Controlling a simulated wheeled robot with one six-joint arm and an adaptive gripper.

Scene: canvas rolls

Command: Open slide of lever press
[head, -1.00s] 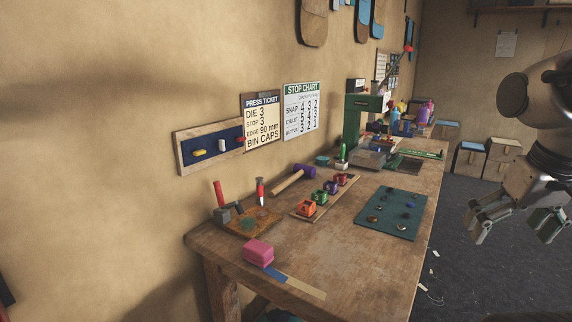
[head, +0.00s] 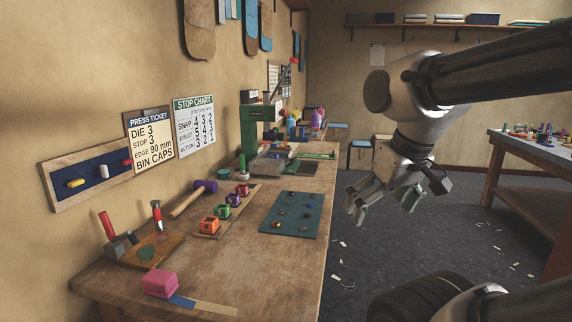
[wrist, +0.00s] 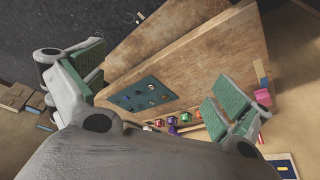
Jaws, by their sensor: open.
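The green lever press (head: 258,128) stands toward the far end of the wooden workbench, against the wall. Its lever (head: 284,78) rises up and to the right and ends in a red knob. A grey slide area (head: 268,164) shows at its base; whether it is open or shut is too small to tell. My gripper (head: 384,206) is open and empty, in the air to the right of the bench over the floor, well apart from the press. In the wrist view, my gripper's green-padded fingers (wrist: 160,85) are spread wide, with the bench beyond them.
The workbench (head: 215,270) carries a teal mat with small parts (head: 291,214), a row of coloured dies (head: 222,211), a mallet (head: 190,200) and a pink block (head: 160,283). A second table (head: 535,150) stands at the right. The floor between (head: 440,240) is mostly clear, with scraps.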

